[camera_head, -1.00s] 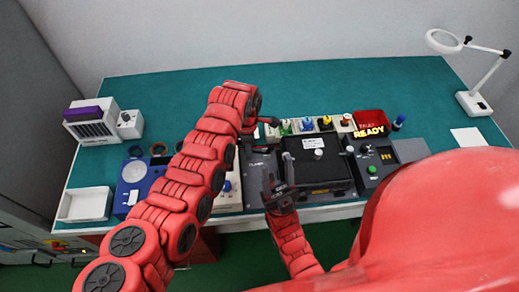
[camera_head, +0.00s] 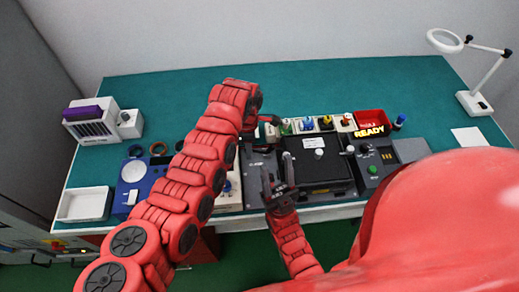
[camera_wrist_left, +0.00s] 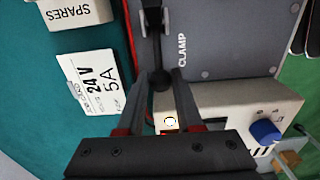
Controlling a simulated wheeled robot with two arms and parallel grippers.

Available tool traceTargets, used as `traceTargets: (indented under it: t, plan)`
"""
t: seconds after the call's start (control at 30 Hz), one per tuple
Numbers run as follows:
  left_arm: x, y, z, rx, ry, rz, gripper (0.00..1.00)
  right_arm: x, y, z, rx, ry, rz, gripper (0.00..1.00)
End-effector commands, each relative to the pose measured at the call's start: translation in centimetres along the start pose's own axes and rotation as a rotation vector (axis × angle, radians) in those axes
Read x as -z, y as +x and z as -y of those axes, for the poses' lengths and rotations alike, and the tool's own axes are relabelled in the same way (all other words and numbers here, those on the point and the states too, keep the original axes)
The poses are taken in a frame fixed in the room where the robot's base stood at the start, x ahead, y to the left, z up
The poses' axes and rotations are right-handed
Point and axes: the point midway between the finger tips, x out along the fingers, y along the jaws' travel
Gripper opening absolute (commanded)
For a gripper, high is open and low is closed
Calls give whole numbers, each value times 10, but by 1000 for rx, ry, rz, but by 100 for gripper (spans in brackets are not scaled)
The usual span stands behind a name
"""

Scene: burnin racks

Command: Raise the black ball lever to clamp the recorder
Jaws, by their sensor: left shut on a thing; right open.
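The black ball (camera_wrist_left: 160,78) of the lever sits between the fingertips of my left gripper (camera_wrist_left: 160,76) in the left wrist view. The gripper is shut on it. The lever's arm (camera_wrist_left: 152,28) runs up from the ball beside the CLAMP marking on a dark grey plate. In the head view my left gripper (camera_head: 264,134) is at the fixture's left back side, partly behind my arm; the ball cannot be made out there. The black recorder (camera_head: 325,172) lies on the fixture. My right gripper (camera_head: 278,176) is open at its front left corner.
Several coloured plugs (camera_head: 308,124) stand behind the recorder. A cream box with a blue knob (camera_wrist_left: 264,131) is near my left fingers. The back of the table is clear.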

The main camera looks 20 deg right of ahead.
Motion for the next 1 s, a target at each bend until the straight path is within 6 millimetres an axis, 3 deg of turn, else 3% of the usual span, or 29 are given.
traceTargets:
  t: [1.0]
  plan:
    - [-22,-25,-2,-9,4,6,0,-4,-21,1,0,0,0,50]
